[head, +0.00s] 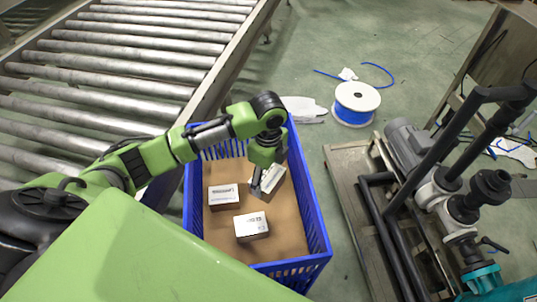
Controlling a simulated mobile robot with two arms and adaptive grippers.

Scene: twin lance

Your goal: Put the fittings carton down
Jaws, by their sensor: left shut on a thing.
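A small white carton (273,180), taken as the fittings carton, is in the jaws of my left gripper (259,188). The gripper reaches down inside a blue crate (321,236), towards its right side. The gripper is shut on this carton and hides part of it. I cannot tell whether the carton touches the crate floor. Two other cartons lie on the crate's brown floor: one at the left (223,196) and one nearer the front (251,226). My right gripper is not in view.
A roller conveyor (130,60) runs along the upper left, beside the crate. A blue cable spool (356,102) stands on the floor beyond it. A pump on a metal frame (410,145) stands to the right. Bare brown floor shows inside the crate's front right part.

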